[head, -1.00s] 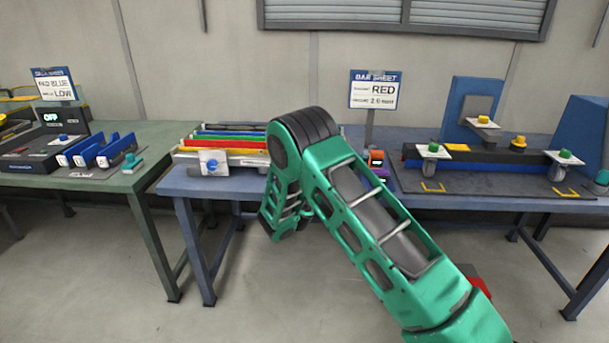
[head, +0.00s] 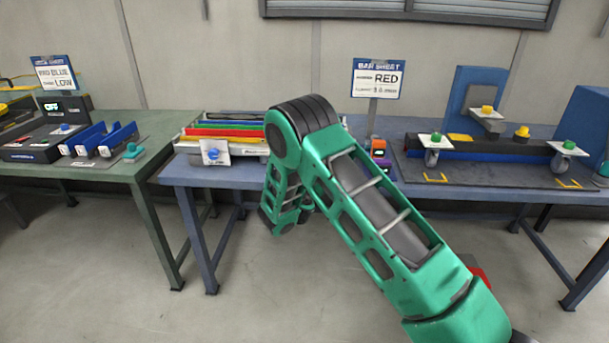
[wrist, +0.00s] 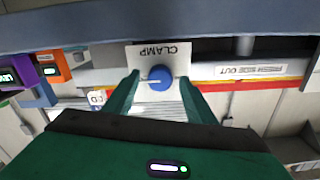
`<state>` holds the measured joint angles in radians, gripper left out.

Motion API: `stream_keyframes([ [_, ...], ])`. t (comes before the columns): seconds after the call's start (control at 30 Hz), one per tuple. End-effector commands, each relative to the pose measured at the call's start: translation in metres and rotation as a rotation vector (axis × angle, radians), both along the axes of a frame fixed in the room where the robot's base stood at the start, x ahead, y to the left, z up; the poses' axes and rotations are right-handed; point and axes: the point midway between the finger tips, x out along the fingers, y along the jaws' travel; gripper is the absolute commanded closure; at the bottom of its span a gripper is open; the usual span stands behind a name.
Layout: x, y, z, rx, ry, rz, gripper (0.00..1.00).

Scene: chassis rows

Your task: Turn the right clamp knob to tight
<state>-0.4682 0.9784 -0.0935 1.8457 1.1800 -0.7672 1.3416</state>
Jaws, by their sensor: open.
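The right clamp's blue round knob (wrist: 160,78) sits on a white plate marked CLAMP (wrist: 142,54), which appears upside down in the wrist view. A pale mark shows on the knob; I cannot read its setting. My gripper (wrist: 160,82) is open, its green fingers on either side of the knob with space between. I cannot tell how far the fingertips are from the plate. In the head view my green arm hides the gripper and this knob. Another blue knob (head: 213,154) on a white plate (head: 224,147) shows at the rack's left end.
The rack holds colored bars (head: 230,133) on a blue bench (head: 175,172). Orange and purple boxes (head: 378,148) stand right of my arm, beneath a BAR SHEET sign (head: 377,78) reading RED. A green bench (head: 155,150) is at left, a fixture with knobs (head: 480,150) at right.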

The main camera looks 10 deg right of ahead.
Motion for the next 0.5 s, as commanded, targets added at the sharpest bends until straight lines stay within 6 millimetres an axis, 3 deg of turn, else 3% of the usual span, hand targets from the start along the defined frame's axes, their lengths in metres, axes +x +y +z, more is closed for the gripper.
stream_keyframes([
  [0.3,-0.056,0.021,-0.002,-0.002,0.005,0.004,0.49],
  [0.5,-0.079,0.027,-0.002,0.0,0.005,0.002,0.49],
])
